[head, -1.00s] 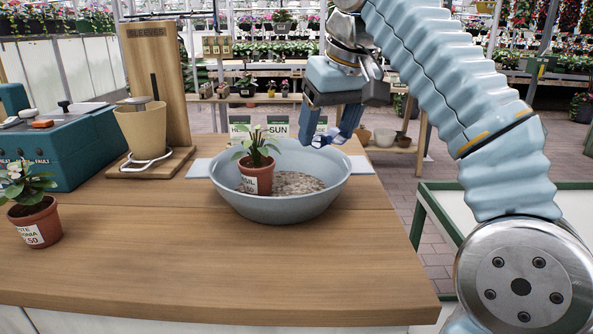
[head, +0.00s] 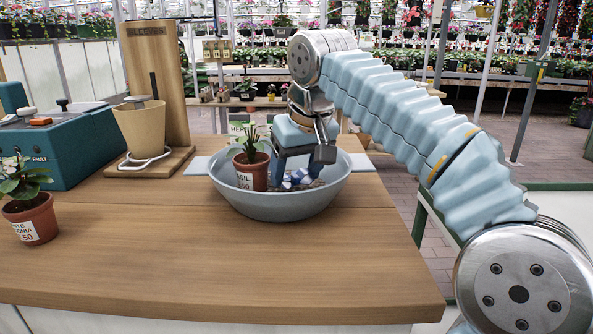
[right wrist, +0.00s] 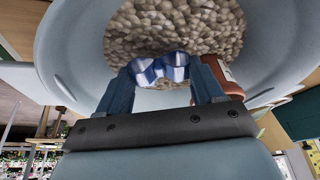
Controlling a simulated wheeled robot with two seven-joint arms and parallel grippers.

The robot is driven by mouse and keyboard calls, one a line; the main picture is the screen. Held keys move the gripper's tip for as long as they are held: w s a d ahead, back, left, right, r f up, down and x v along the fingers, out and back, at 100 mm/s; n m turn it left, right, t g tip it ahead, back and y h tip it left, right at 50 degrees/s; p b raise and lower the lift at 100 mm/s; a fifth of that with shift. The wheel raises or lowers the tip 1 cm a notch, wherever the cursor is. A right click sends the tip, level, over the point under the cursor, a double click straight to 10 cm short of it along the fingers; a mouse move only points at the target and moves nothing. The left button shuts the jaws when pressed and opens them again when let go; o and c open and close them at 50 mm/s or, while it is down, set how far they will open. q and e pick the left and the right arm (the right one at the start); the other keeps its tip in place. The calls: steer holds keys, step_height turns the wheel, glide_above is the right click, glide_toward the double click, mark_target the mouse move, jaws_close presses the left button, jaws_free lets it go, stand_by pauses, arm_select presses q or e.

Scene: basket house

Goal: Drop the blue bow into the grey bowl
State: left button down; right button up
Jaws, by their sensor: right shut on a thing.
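The grey bowl (head: 270,204) stands on the wooden counter, with pebbles (right wrist: 180,28) in its bottom and a potted plant (head: 251,170) inside at its left. My right gripper (head: 297,178) reaches down into the bowl, beside the pot. It is shut on the blue bow (right wrist: 160,69), a blue and white looped ribbon between the fingertips in the right wrist view. The bow is over the pebbles; whether it touches them I cannot tell. In the head view the bow is small and partly hidden by the bowl and fingers. My left gripper is not in view.
A second potted plant (head: 32,217) stands at the counter's left. Behind it are a teal machine (head: 70,150) and a wooden stand with a tan cone-shaped pot (head: 141,129). The front of the counter (head: 200,270) is clear.

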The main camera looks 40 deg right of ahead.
steer(key=shift+f+b, duration=0.35)
steer(key=shift+f, duration=0.15)
steer(key=shift+f, duration=0.1)
steer(key=o, duration=1.1)
steer(key=shift+c, duration=0.2)
